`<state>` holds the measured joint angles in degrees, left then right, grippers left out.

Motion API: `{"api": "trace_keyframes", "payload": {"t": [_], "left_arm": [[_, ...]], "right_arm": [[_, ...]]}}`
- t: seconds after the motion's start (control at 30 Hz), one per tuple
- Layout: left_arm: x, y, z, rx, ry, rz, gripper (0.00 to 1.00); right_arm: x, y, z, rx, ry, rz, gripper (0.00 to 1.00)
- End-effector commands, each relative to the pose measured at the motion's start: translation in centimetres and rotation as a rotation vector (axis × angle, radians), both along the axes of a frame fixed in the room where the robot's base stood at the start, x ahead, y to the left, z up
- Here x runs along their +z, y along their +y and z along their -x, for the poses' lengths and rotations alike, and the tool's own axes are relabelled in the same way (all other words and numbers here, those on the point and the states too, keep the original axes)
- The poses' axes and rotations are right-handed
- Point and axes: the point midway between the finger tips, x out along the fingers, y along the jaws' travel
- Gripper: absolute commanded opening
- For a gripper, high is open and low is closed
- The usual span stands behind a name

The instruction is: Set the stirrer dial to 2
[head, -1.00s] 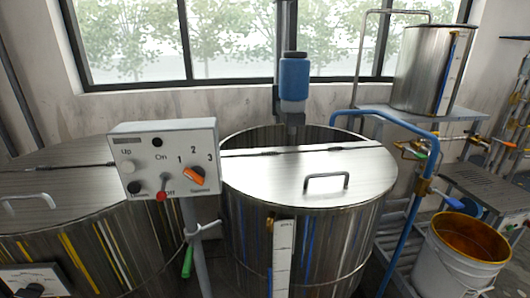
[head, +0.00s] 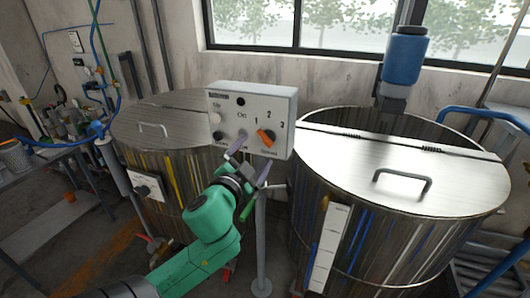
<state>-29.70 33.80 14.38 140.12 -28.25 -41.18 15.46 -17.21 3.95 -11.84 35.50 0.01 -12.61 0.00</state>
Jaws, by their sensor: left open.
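The stirrer control box (head: 250,95) is a pale panel on a post, between two steel vats. Its orange dial (head: 265,138) sits below the numbers 1, 2 and 3. The dial's bar slants from upper left to lower right, with its upper end towards 1. My left gripper (head: 250,160) is open, with its two purple fingers apart. It is just below and in front of the panel, below and slightly left of the dial. One finger overlaps the panel's lower part in the picture; I cannot tell whether it touches. The red-tipped switch is partly hidden. My right gripper is not in view.
A large lidded vat (head: 330,165) with a blue motor (head: 404,60) stands at the right. Another lidded vat (head: 190,110) stands behind the box at the left. The box's post (head: 261,245) stands beside my left arm. A bench (head: 50,205) is at the far left.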

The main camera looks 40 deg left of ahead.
Motion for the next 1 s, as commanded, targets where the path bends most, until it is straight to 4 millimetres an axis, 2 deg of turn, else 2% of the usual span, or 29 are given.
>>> {"api": "trace_keyframes", "payload": {"t": [0.03, 0.1, 0.3, 0.6, 0.77, 0.8, 0.83, 1.0], "left_arm": [[0.9, 0.5, -1.3, 0.002, -0.004, -0.007, 1.00], [1.0, 1.1, -3.0, 0.003, -0.002, -0.004, 1.00], [0.8, 2.2, -6.1, 0.003, -0.003, -0.001, 1.00], [0.5, 2.4, -6.6, 0.002, -0.001, 0.000, 1.00], [0.5, 2.4, -6.6, 0.002, -0.001, 0.001, 0.39], [0.5, 2.4, -6.6, 0.002, -0.001, 0.001, 0.23], [0.5, 2.3, -6.6, 0.002, -0.001, 0.001, 0.19], [0.4, 2.3, -6.6, 0.002, 0.003, -0.005, 0.19]], "right_arm": [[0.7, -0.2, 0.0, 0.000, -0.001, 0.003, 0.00], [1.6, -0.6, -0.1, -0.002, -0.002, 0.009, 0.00], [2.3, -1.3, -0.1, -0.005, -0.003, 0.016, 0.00], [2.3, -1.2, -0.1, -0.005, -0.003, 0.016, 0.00], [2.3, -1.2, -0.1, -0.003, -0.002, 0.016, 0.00], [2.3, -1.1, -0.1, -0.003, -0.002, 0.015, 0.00], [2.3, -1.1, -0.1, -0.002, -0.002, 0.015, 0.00], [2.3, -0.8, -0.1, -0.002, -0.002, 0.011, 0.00]]}}
